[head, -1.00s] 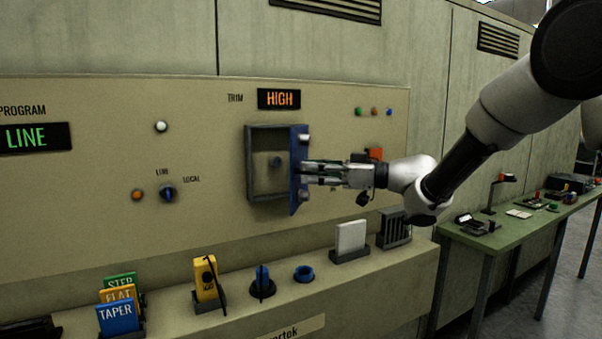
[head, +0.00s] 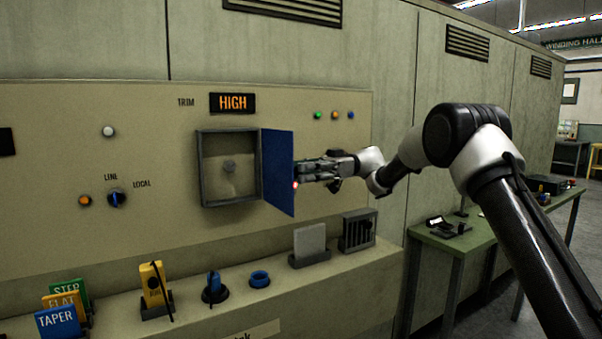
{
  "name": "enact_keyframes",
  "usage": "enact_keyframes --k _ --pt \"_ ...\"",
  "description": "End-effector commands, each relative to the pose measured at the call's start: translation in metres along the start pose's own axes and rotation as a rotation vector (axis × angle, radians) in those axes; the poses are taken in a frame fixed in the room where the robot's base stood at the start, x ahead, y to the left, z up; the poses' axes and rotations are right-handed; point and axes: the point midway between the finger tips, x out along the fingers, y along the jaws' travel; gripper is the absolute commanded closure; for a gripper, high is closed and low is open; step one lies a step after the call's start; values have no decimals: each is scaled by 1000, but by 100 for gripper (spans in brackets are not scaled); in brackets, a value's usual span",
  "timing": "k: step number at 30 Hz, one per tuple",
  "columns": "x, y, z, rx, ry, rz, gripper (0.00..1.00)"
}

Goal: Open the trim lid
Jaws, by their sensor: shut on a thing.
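The trim lid (head: 278,172) is a blue panel standing swung out at the right side of a grey box frame (head: 203,170) under the TRIM label. The exact spot between the fingertips is hidden behind the lid. A small red glow shows by the fingers.
A green table (head: 460,240) stands at the right.

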Motion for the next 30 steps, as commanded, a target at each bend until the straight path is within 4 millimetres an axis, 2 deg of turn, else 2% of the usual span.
enact_keyframes --k 19,20,23,24,30 --pt "1 1 -5 -10 4 -52 100" --pt "1 1 -5 -10 4 -52 75" --pt "1 1 -4 -8 3 -52 57" --pt "1 1 -4 -8 3 -52 55" --pt "1 1 -2 -5 2 -52 55"
